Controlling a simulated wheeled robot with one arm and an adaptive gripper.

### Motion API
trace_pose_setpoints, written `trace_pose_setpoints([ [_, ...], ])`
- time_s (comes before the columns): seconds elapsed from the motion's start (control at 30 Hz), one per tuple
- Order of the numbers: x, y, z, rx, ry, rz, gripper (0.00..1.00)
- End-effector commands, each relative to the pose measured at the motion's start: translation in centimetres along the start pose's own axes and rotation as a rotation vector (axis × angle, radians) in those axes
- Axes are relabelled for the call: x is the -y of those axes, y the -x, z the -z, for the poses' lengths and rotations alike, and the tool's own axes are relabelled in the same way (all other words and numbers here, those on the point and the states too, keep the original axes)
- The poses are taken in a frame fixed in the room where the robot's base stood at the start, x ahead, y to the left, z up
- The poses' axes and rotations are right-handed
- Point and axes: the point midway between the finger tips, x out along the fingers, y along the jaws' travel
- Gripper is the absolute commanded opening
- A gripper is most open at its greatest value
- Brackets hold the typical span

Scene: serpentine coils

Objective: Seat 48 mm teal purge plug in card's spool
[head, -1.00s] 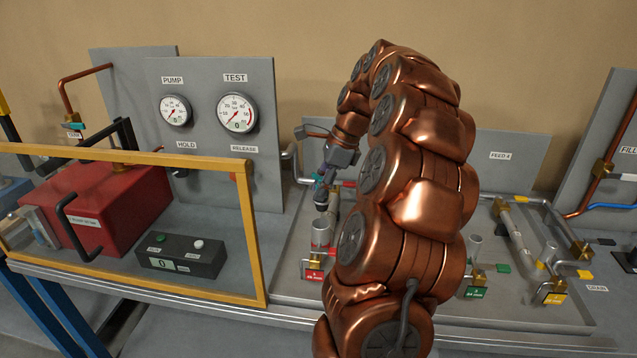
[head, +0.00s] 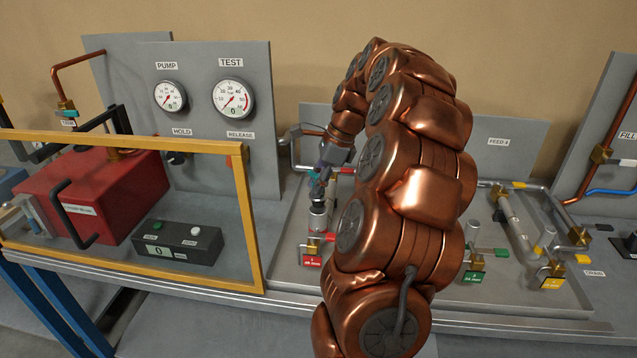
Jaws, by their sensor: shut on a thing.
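My gripper (head: 317,186) is small in the head view, left of my large copper arm, pointing down and shut on a small plug. Teal shows around its jaws, but the plug's outline and size are too small to make out. The jaws are right above or at the mouth of an upright grey spool (head: 318,219) with a red tag (head: 312,261). I cannot tell whether the plug touches or has entered it. Another upright spool (head: 472,234) has a green tag (head: 470,278), and a third (head: 547,238) has a yellow tag (head: 551,283). No card can be made out.
A yellow-framed guard (head: 247,215) stands left of the red-tagged spool, before a red box (head: 85,195) and a black meter box (head: 180,243). A panel with gauges (head: 233,98) rises behind. Pipes (head: 515,225) run along the right. My arm hides the middle of the bench.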

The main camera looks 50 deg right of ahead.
Motion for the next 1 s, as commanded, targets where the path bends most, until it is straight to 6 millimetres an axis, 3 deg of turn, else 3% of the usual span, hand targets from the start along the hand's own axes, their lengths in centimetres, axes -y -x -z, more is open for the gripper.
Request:
trace_pose_setpoints([
  [1.0, 0.1, -1.9, 0.8, 0.0, 0.0, 0.001, 0.0],
])
